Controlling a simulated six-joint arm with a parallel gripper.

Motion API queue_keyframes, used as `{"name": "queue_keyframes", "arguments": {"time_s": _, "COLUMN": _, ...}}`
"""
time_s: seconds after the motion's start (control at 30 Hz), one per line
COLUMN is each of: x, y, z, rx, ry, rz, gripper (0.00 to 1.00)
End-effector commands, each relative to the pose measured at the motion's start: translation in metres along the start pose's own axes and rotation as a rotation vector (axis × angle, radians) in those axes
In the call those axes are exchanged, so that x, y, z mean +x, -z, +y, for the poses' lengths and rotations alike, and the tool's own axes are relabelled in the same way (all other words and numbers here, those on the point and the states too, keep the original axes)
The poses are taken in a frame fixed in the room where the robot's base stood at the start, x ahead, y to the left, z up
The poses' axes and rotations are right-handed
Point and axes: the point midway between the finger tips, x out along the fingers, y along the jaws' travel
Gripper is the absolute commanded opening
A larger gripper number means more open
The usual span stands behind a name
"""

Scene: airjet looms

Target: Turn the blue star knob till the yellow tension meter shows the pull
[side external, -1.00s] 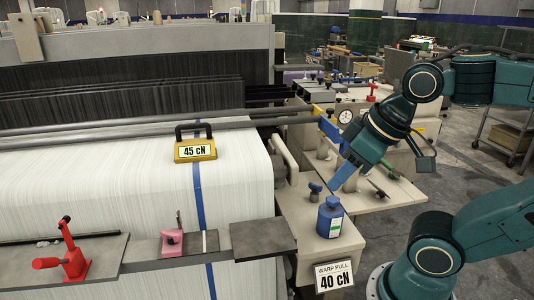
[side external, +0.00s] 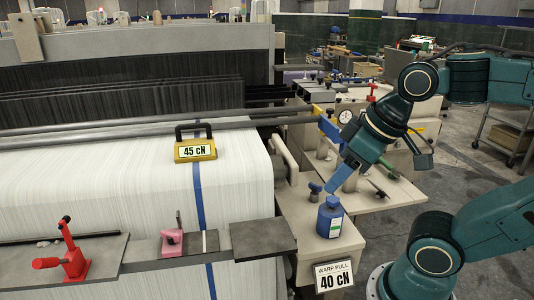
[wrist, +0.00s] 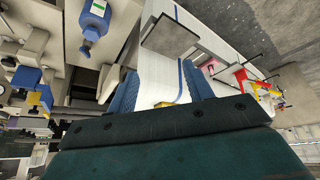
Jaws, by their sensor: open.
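The yellow tension meter (side external: 195,150) sits on the white warp sheet and reads 45 cN. In the wrist view, a yellow patch of it (wrist: 166,104) shows between my fingers. My gripper (side external: 334,191) has blue fingers pointing down-left, close to the knob and above the bottle in the picture. It is open and empty, and contact cannot be told. In the wrist view the fingers (wrist: 162,92) are apart.
A blue bottle (side external: 330,218) with a white label stands at the panel's front. A sign (side external: 334,276) below reads "WARP PULL 40 cN". A red clamp (side external: 70,255) and pink block (side external: 172,242) stand at the front.

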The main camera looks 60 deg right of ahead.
Motion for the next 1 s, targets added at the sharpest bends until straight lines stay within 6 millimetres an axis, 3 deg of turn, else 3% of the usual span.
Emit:
{"name": "queue_keyframes", "arguments": {"time_s": 0.27, "x": 0.016, "y": 0.013, "z": 0.022, "rx": -0.173, "ry": -0.028, "rz": -0.092, "gripper": 0.51}}
{"name": "queue_keyframes", "arguments": {"time_s": 0.57, "x": 0.044, "y": 0.024, "z": 0.063, "rx": -0.448, "ry": -0.006, "rz": -0.234, "gripper": 0.51}}
{"name": "queue_keyframes", "arguments": {"time_s": 1.0, "x": 0.09, "y": 0.017, "z": 0.134, "rx": -0.831, "ry": 0.156, "rz": -0.393, "gripper": 0.51}}
